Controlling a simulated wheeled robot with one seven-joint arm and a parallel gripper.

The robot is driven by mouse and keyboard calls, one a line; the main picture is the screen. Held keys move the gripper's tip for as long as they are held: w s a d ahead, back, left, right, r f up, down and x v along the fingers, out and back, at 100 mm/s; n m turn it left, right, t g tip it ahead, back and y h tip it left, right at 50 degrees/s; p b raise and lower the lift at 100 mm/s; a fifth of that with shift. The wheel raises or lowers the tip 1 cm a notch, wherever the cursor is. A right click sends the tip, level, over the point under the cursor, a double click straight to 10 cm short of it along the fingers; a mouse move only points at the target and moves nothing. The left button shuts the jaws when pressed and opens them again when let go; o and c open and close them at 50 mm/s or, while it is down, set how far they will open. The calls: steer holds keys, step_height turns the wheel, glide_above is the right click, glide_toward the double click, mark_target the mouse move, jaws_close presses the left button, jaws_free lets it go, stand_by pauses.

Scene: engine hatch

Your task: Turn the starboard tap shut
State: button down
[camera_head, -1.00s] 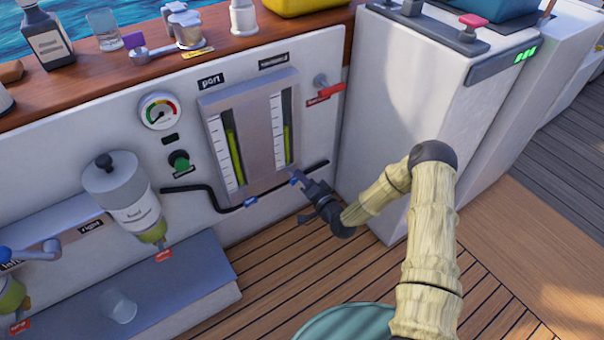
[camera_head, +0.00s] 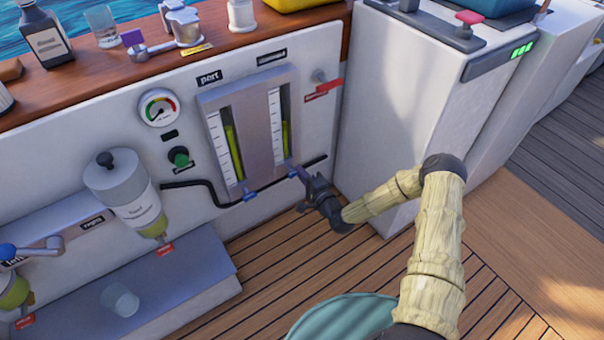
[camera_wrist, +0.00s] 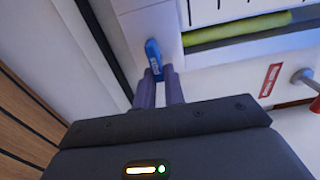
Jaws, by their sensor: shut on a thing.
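The starboard tap is a small blue handle (camera_head: 291,172) at the foot of the right-hand gauge tube (camera_head: 285,125). In the wrist view the blue handle (camera_wrist: 153,54) lies crosswise to the green-filled tube (camera_wrist: 240,27). My gripper (camera_head: 297,175) is at this tap, and its two fingers (camera_wrist: 160,80) are shut on the lower end of the handle. The fingertips hide part of the handle. The port tap, another blue handle (camera_head: 250,196), sits under the left tube and is apart from my gripper.
A black hose (camera_head: 200,187) runs along the panel behind the taps. A red-handled valve (camera_head: 322,88) is right of the gauges. A white cabinet (camera_head: 390,110) stands close on the right. A grey step (camera_head: 190,290) is at lower left. Planked floor (camera_head: 270,260) is clear below.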

steer(key=shift+f, duration=0.15)
steer(key=c, duration=1.5)
jaws_free()
steer(key=shift+s, duration=0.1)
steer(key=p+v, duration=0.6)
steer(key=v, duration=1.1)
steer(key=shift+s+d, duration=0.15)
steer(key=shift+d, duration=0.05)
